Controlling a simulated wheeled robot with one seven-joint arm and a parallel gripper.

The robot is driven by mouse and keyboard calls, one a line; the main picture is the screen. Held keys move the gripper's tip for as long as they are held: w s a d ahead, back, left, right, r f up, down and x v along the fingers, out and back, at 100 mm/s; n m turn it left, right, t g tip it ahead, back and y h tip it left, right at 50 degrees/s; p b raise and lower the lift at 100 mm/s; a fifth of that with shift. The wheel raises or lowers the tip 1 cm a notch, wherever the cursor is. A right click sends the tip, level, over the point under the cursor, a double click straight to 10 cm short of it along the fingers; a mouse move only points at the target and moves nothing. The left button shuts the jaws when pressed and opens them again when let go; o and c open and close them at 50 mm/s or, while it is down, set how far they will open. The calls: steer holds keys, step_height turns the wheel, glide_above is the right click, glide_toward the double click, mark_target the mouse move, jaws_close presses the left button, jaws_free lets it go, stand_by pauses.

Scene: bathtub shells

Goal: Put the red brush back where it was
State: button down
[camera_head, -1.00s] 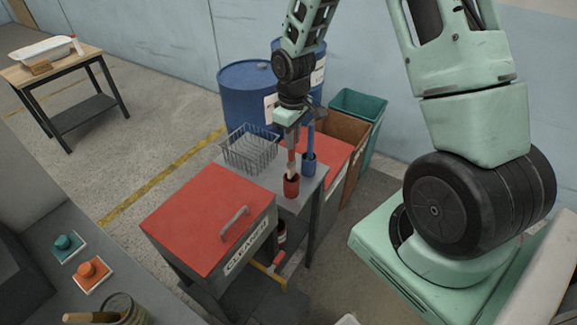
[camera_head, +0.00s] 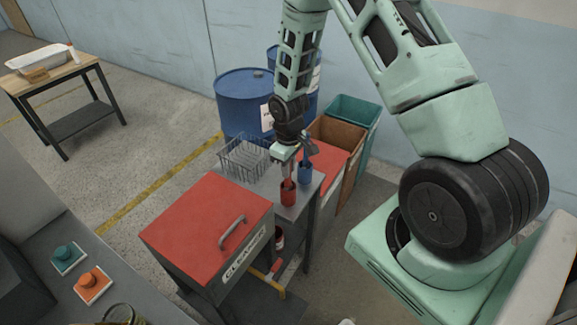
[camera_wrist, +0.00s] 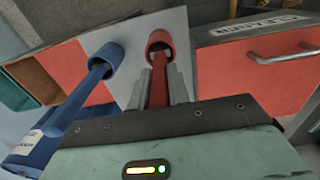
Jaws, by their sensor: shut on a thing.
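The red brush (camera_wrist: 159,82) shows in the wrist view as a red handle between my gripper's grey fingers (camera_wrist: 163,75). Its far end runs into the mouth of the red cup (camera_wrist: 160,41); the brush head is hidden. In the head view my gripper (camera_head: 287,166) is shut on the brush just above the red cup (camera_head: 288,193), which stands on the grey table. The blue cup (camera_head: 305,174) stands beside it with a blue brush (camera_wrist: 87,97) in it.
A wire basket (camera_head: 241,160) stands behind the cups at left. A red-lidded box (camera_head: 205,226) with a handle is in front at left. Blue drums (camera_head: 240,105) and brown and teal bins (camera_head: 361,113) stand behind. A wooden table (camera_head: 50,76) with a white tub is far left.

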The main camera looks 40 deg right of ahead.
steer(key=c, duration=1.3)
jaws_free()
steer(key=shift+f, duration=0.1)
step_height(320, 180, up, 12)
steer(key=b, duration=0.3)
steer(key=s+a+r+n, duration=0.1)
steer(key=s+a+r, duration=0.3)
steer(key=s+a, duration=0.55)
steer(key=s+a+r+n, duration=0.2)
steer(key=s+a+r, duration=0.35)
steer(key=a, duration=0.65)
steer(key=shift+n+y, duration=0.3)
steer(key=shift+n, duration=0.1)
steer(key=s+a, duration=0.1)
steer(key=s, duration=0.2)
steer(key=s+a, duration=0.1)
steer(key=s, duration=0.2)
steer(key=s+a, duration=0.1)
steer(key=s, duration=0.2)
steer(key=shift+s+r, duration=0.15)
steer(key=shift+r, duration=0.1)
